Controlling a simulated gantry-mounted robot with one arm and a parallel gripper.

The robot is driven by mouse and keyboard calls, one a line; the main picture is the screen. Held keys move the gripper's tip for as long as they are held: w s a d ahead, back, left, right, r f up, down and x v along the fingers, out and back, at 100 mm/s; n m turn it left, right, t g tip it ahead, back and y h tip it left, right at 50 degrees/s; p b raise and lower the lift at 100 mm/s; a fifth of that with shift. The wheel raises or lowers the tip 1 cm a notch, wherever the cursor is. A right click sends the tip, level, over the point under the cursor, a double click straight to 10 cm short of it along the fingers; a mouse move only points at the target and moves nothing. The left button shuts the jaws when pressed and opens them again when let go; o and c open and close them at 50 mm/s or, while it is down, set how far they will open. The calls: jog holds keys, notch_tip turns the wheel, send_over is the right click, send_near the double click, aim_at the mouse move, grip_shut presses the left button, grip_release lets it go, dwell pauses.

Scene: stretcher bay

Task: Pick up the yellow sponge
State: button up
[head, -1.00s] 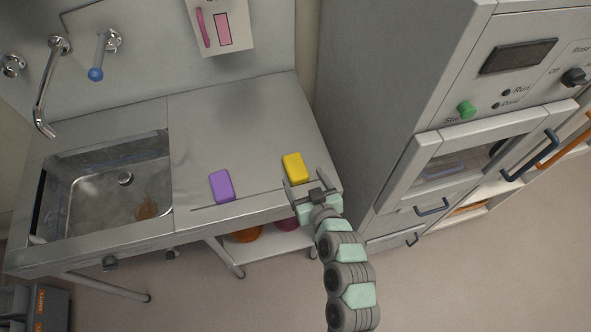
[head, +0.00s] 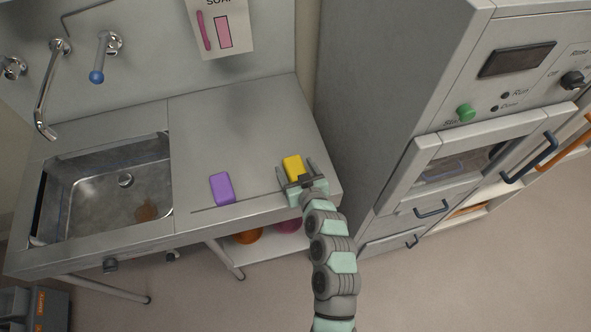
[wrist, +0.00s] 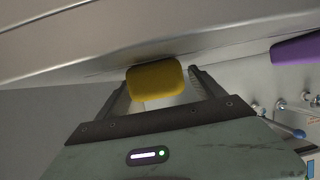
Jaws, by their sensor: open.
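The yellow sponge (head: 292,165) lies on the right part of the steel counter, near its front edge. My gripper (head: 296,170) is open at the sponge, its fingers pointing toward the back of the counter. In the wrist view the sponge (wrist: 155,80) shows between and just ahead of the two spread fingers of my gripper (wrist: 160,88). I cannot tell whether either finger touches it. The near end of the sponge is partly hidden by the gripper in the head view.
A purple sponge (head: 222,188) lies to the left on the same counter (head: 235,120). A sink (head: 105,190) is further left, with a tap (head: 47,95). A tall grey machine (head: 375,110) stands close on the right. A soap dispenser (head: 222,30) hangs on the wall behind.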

jog(key=c, duration=1.4)
jog(key=shift+r, duration=0.1)
jog(key=shift+c, duration=0.2)
